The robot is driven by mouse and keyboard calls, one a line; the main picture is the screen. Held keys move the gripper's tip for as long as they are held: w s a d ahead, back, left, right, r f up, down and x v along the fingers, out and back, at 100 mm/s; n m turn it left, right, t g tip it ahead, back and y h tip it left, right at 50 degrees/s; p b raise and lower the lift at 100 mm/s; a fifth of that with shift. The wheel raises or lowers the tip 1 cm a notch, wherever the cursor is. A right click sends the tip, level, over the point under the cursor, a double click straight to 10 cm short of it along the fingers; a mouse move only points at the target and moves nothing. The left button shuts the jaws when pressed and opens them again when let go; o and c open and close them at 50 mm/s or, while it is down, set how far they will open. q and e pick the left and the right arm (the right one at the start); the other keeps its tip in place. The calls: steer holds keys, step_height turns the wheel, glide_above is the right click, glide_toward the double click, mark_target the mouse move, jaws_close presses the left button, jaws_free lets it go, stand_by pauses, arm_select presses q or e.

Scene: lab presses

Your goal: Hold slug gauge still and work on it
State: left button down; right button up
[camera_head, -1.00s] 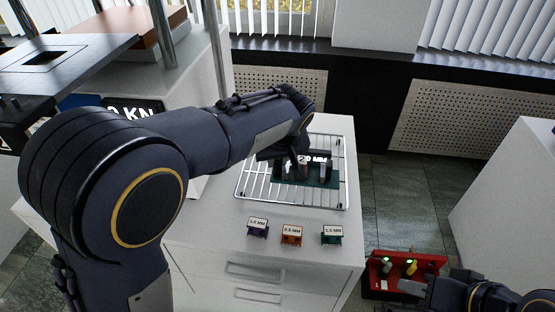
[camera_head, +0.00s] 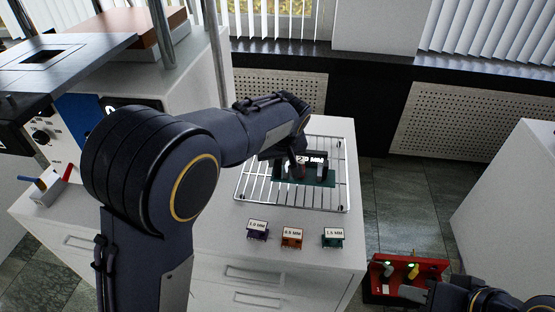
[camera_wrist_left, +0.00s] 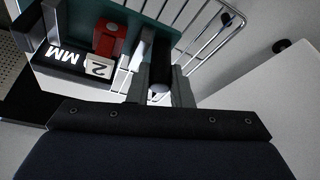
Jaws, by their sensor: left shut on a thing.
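The slug gauge (camera_head: 318,177) has a green base and a dark block lettered "MM". It rests on a wire rack (camera_head: 243,193) on the white cabinet. In the left wrist view the gauge (camera_wrist_left: 72,62) shows a red block and a "2" tile at the left. My left gripper (camera_head: 298,170) is at the gauge's near side, partly covering it. In the left wrist view my left gripper (camera_wrist_left: 162,92) is shut on a dark, round-ended part beside the red block. My right gripper (camera_head: 412,291) is by a red tray at lower right; its jaws are unclear.
Three labelled small blocks stand in front of the rack: purple (camera_head: 257,235), orange (camera_head: 292,241) and green (camera_head: 333,241). The red tray (camera_head: 375,285) holds small coloured tools. A press (camera_head: 150,60) stands at the left. A white counter (camera_head: 510,190) is at the right.

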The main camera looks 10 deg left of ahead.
arm_select(q)
steer(key=shift+w+a+f+b, duration=0.2)
steer(key=shift+w+f, duration=0.8)
steer(key=shift+w, duration=0.2)
steer(key=shift+w+a+f+b, duration=0.15)
steer(key=shift+w+f+b, duration=0.05)
steer(key=shift+w+f, duration=0.9)
steer(key=shift+f, duration=0.2)
